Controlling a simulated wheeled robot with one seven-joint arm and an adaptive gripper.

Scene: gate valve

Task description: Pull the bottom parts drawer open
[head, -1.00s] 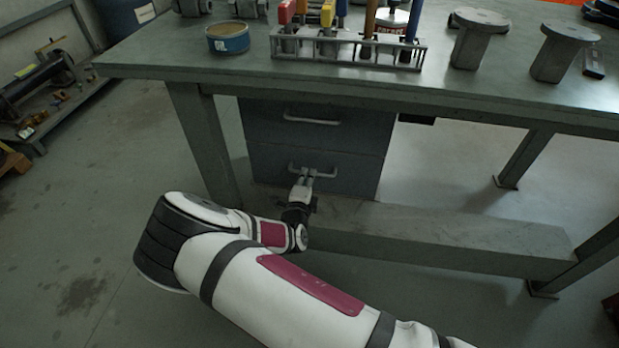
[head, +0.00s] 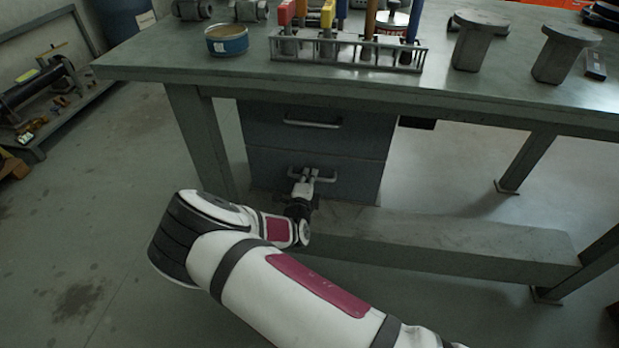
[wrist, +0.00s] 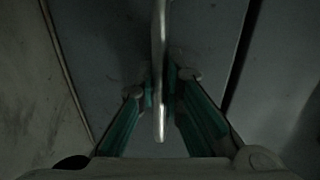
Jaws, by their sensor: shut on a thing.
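The bottom drawer (head: 345,178) is the lower of two dark blue-grey drawers under the workbench in the head view. Its light bar handle (head: 325,179) is partly covered by my gripper (head: 306,178). My gripper is shut on this handle near its middle. In the wrist view the handle (wrist: 159,70) runs up the picture between the two green-sided fingers of my gripper (wrist: 160,88). The drawer front (wrist: 205,40) lies behind it. The bottom drawer's front looks about level with the drawer above, though a small gap is hard to tell.
The upper drawer (head: 350,135) has its own handle (head: 312,124). The workbench top (head: 160,62) overhangs the drawers and carries a tool rack (head: 345,52), a blue tin (head: 227,40) and metal flanged parts (head: 565,50). A low beam (head: 450,235) runs to the right.

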